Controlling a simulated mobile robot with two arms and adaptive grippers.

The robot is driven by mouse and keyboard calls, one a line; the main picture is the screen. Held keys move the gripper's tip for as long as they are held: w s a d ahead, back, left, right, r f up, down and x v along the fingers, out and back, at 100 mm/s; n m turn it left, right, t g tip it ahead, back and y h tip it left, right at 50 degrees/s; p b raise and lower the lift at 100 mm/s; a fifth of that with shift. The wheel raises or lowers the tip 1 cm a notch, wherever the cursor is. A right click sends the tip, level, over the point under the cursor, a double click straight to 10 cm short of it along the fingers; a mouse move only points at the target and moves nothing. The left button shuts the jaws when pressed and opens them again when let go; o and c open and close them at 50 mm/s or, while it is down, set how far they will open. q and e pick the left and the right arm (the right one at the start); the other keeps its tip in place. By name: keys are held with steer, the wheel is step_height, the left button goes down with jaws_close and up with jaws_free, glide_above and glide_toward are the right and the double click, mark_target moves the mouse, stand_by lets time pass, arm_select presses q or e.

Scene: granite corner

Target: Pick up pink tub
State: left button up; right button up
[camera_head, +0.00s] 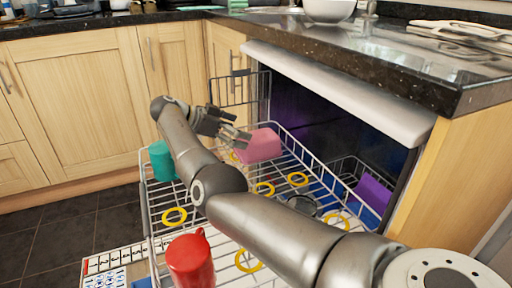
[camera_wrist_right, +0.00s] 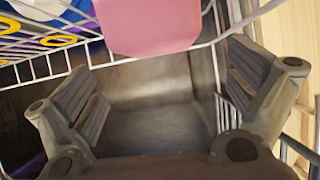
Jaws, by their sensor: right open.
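The pink tub (camera_head: 260,146) sits in the pulled-out wire rack (camera_head: 147,205), toward its far side. My right gripper (camera_head: 238,128) is just left of the tub in the head view, with its fingers apart and nothing between them. In the right wrist view the pink tub (camera_wrist_right: 148,24) shows at the top edge, beyond the open fingers (camera_wrist_right: 158,78), partly cut off by the frame. I cannot tell whether a finger touches it. My left gripper is not in view.
The rack also holds a teal cup (camera_head: 162,161), a red jug (camera_head: 190,262), a purple item (camera_head: 373,193) and several yellow rings (camera_head: 265,188). The open dishwasher and granite counter (camera_head: 400,60) edge lie to the right. Wooden cabinets (camera_head: 85,95) stand behind.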

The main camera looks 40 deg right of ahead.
mark_target(256, 137)
steer(key=b+x, duration=0.2)
steer(key=x, duration=0.4)
steer(key=shift+d+f, duration=0.2)
steer(key=shift+f, duration=0.05)
steer(key=shift+s+d+f+b, duration=0.1)
steer(key=shift+s+d+b, duration=0.1)
steer(key=shift+d+b, duration=0.15)
steer(key=c, duration=1)
